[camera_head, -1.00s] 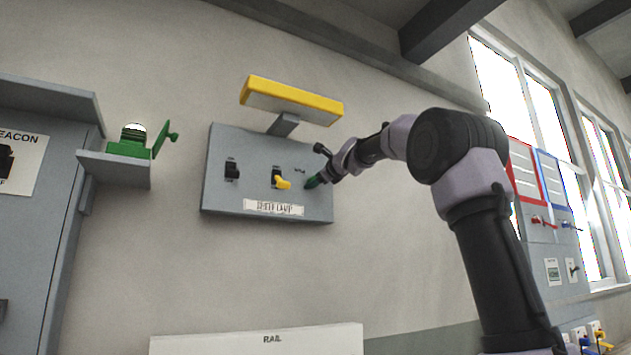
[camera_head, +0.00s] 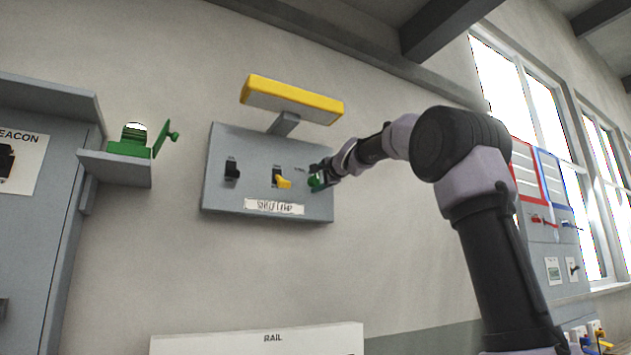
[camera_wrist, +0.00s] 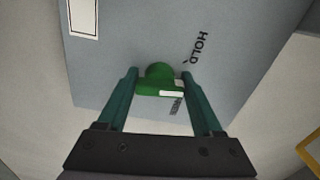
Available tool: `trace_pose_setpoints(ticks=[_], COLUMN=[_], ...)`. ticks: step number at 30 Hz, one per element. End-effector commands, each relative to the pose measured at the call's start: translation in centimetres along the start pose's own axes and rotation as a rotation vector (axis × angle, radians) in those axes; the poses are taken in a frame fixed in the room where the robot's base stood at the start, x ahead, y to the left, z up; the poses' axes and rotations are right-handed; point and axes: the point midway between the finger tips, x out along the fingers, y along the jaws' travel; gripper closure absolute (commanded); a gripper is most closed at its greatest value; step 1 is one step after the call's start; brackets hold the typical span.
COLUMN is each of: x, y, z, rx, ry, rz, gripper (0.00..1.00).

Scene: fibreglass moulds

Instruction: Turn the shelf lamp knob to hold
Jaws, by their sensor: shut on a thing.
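The shelf lamp panel (camera_head: 225,195) is a grey box on the wall with a yellow-topped lamp (camera_head: 292,98) above it. Its green knob (camera_head: 314,182) sits at the panel's right end. My gripper (camera_head: 319,177) reaches it from the right. In the wrist view, my gripper's two teal fingers (camera_wrist: 160,76) are shut on the green knob (camera_wrist: 158,80), one on each side. The knob's white mark points right. The HOLD label (camera_wrist: 199,47) is up and right of the knob. A second label (camera_wrist: 175,105) below it is partly hidden.
A black switch (camera_head: 232,171) and a yellow switch (camera_head: 281,180) are left of the knob on the same panel. A green device (camera_head: 128,145) stands on a grey ledge further left.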

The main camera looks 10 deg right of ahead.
Motion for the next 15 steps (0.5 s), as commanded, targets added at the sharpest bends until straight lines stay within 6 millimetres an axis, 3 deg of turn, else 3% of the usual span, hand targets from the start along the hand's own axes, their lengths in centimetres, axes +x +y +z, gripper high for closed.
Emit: trace_pose_setpoints(ticks=[15], x=[0.05], y=[0.43], z=[-0.13], rx=[-0.453], ry=[0.000], rz=[0.003], gripper=[0.88])
